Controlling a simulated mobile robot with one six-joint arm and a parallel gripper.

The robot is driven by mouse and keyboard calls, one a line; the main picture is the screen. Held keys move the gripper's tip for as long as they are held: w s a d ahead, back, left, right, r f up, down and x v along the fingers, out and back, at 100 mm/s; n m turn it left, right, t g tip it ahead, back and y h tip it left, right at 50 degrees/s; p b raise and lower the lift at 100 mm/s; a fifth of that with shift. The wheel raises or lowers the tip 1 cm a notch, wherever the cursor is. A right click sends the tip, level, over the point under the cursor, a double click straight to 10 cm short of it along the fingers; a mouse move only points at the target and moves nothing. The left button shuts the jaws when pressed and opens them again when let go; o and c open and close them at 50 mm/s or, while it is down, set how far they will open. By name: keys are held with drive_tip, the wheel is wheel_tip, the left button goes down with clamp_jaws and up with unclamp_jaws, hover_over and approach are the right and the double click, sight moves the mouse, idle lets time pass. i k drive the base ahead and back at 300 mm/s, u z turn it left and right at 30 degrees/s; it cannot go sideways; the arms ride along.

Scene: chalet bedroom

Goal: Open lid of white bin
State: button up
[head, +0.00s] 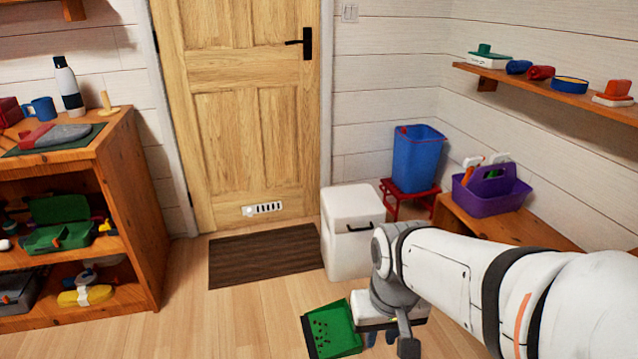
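The white bin (345,246) stands on the floor between the door and the right-hand bench. Its white lid (352,203) looks shut, with a dark handle (360,227) at the front edge. My arm reaches in from the right and partly covers the bin's right side. My gripper (390,337) points down, in front of the bin and lower in the picture, apart from the handle. Its fingers are only partly visible, so I cannot tell whether it is open or shut.
A green dustpan (333,330) lies left of my gripper. A blue bucket (417,160) stands on a red stool (408,202) behind the bin. A purple caddy (490,193) sits on the wooden bench (465,222). A dark mat (262,255) lies before the door (240,130).

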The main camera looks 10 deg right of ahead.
sight(352, 209)
drive_tip(key=i, duration=1.2)
drive_tip(key=z, duration=0.05)
